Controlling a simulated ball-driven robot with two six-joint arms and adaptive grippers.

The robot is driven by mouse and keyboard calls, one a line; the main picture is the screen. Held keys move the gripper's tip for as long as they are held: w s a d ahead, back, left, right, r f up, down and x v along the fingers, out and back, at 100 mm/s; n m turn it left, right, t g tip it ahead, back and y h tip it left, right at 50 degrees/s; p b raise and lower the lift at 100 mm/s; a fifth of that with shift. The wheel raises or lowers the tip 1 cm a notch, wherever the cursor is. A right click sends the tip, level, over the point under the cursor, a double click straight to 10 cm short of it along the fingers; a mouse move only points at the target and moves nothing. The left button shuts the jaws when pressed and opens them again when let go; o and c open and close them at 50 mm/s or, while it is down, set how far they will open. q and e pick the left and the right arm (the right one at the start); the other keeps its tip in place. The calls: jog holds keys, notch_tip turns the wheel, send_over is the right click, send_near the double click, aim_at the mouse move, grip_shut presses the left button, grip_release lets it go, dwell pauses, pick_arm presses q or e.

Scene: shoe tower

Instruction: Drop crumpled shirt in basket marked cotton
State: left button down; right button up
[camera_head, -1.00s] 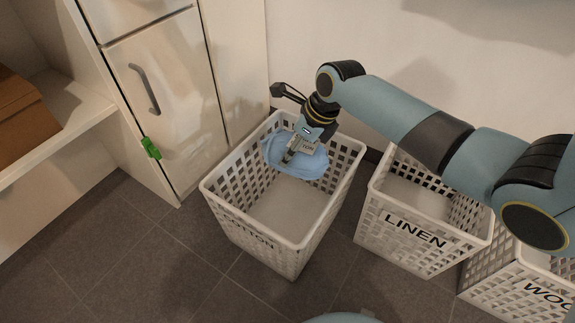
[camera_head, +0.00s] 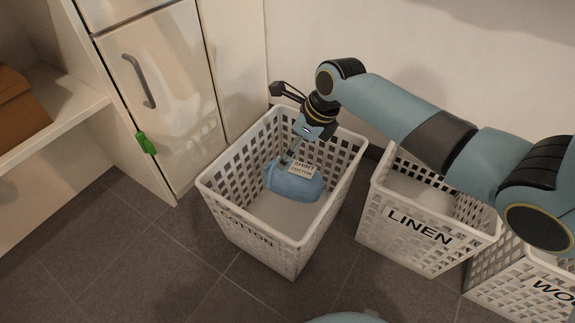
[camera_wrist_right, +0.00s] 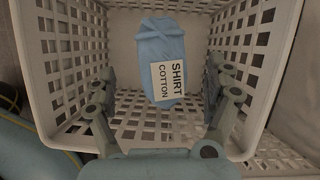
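The crumpled shirt (camera_head: 294,185) is a light blue bundle with a white label reading SHIRT COTTON. It lies inside the white basket marked COTTON (camera_head: 238,213), toward its back. In the right wrist view the shirt (camera_wrist_right: 161,50) shows below and between the fingers, inside the basket walls (camera_wrist_right: 38,75). My right gripper (camera_head: 288,158) points down over the shirt in the head view. In the wrist view its fingers (camera_wrist_right: 160,92) are wide apart with nothing between the tips, clear of the shirt. My left gripper is not in view.
White baskets marked LINEN (camera_head: 420,228) and one with a partly cut-off label starting WO (camera_head: 530,280) stand to the right. A cabinet (camera_head: 155,90) with a green clip (camera_head: 146,143) stands at the left. A shelf holds a brown box (camera_head: 20,108).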

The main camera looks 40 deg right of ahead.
jog(key=shift+o, duration=0.6)
jog(key=v, duration=1.2)
jog(key=shift+s+f, duration=0.1)
jog(key=shift+s, duration=0.1)
